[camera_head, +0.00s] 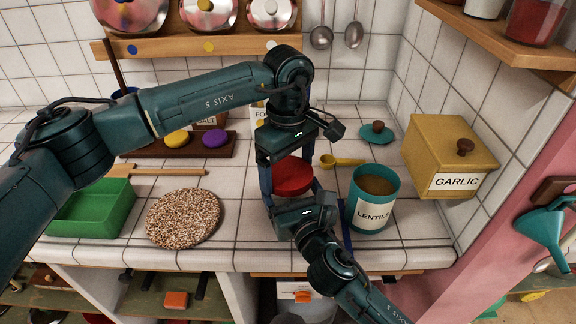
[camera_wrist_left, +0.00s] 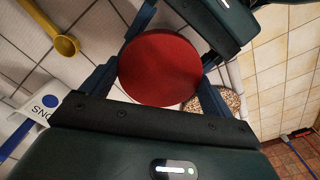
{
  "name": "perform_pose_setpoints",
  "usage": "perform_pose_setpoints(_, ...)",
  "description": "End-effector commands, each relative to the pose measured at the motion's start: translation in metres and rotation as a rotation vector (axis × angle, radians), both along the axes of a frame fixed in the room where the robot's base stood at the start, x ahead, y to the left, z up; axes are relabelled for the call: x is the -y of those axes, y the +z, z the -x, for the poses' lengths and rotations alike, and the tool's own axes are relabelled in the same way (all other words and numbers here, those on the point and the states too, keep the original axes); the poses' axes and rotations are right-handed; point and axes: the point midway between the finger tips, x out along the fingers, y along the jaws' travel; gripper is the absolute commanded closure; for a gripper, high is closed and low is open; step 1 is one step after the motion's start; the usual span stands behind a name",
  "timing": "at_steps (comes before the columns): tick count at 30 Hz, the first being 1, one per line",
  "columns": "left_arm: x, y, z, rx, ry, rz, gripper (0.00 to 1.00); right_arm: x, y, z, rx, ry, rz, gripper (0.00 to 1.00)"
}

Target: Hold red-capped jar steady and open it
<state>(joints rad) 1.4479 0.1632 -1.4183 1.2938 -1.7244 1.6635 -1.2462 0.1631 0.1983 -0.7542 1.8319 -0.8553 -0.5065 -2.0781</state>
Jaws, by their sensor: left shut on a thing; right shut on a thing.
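The red-capped jar shows mainly as its round red cap (camera_head: 293,177). The cap is also large in the left wrist view (camera_wrist_left: 160,68). My left gripper (camera_head: 291,186) reaches down from above and is shut on the cap, with a finger at either side. My right gripper (camera_head: 300,200) comes in from the front right, lower down, and is shut on the jar's body. The grippers hide nearly all of the body, so I cannot tell whether the cap has turned or lifted.
A teal LENTILS canister (camera_head: 376,197) stands open close to the right, with a yellow scoop (camera_head: 342,160) behind it. A yellow GARLIC box (camera_head: 449,157) is at the right wall. A speckled round mat (camera_head: 184,217) and green tray (camera_head: 92,208) lie left.

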Motion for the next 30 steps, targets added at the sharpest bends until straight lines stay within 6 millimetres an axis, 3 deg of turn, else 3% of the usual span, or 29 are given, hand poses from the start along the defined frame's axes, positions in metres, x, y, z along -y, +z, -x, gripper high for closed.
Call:
perform_pose_setpoints(3,-0.0002,0.0009,-0.0002,0.001,0.261,0.000,0.40,0.0004,-0.0007,-0.0001,-0.002,-0.001,0.001,0.88)
perform_pose_setpoints(9,-0.0003,0.0009,0.0001,0.000,0.584,0.000,0.40,0.0004,-0.0008,-0.0001,-0.002,-0.001,0.001,0.88)
perform_pose_setpoints(21,-0.0002,0.0010,0.0002,0.000,0.667,0.000,0.40,0.0006,-0.0009,-0.0002,-0.002,-0.002,0.001,0.88)
perform_pose_setpoints(22,-0.0001,0.0009,0.0003,-0.001,0.667,-0.001,0.11,0.0006,-0.0009,-0.0002,-0.002,-0.002,0.001,0.88)
perform_pose_setpoints(26,-0.0001,0.0009,0.0003,0.000,0.667,0.000,0.01,0.0007,-0.0009,-0.0002,-0.002,-0.002,0.001,0.88)
perform_pose_setpoints(30,-0.0001,0.0007,0.0005,-0.001,0.666,-0.001,0.00,0.0006,-0.0008,-0.0003,-0.002,-0.002,0.001,0.88)
